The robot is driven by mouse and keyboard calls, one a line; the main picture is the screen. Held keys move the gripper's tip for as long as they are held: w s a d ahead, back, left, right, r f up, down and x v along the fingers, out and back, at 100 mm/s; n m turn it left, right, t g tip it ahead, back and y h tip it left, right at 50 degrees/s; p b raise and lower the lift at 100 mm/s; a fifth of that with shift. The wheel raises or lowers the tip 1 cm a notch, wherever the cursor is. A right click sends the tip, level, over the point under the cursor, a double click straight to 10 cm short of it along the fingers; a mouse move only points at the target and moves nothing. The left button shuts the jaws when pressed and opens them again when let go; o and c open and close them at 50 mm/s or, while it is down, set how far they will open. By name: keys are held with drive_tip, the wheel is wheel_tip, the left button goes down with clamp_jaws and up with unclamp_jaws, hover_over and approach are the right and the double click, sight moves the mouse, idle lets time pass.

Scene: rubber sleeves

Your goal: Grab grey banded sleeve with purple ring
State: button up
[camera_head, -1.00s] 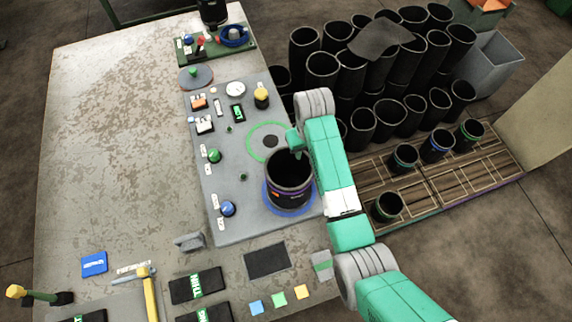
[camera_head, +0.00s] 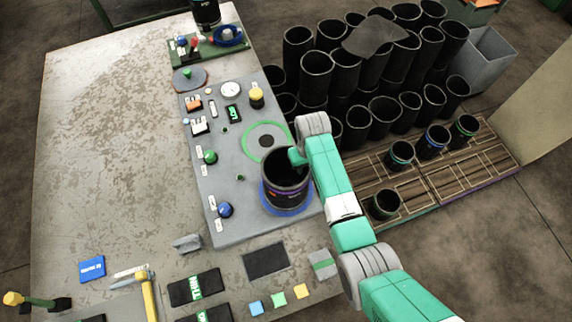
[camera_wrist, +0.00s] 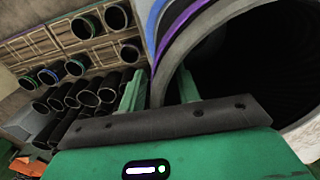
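A dark sleeve (camera_head: 284,192) with a purple ring stands upright on the blue circle (camera_head: 270,208) of the grey panel. Its rim and purple and grey bands also show close up in the wrist view (camera_wrist: 182,32). My gripper (camera_head: 297,157) is at the sleeve's upper right rim, partly hidden by my arm. In the wrist view, my gripper's fingers (camera_wrist: 160,92) are apart, one outside the sleeve wall and one at its open mouth. The wall lies between them, with a gap on the outer side.
Several banded sleeves (camera_head: 434,142) stand on a wooden pallet (camera_head: 440,180) at the right. Many black sleeves (camera_head: 315,80) are stacked behind. The panel (camera_head: 235,170) has knobs and an empty green circle (camera_head: 248,141). A hammer (camera_head: 148,295) and dark pads lie in front.

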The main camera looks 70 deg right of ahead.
clamp_jaws()
drive_tip(key=shift+r, duration=0.1)
idle(1.2)
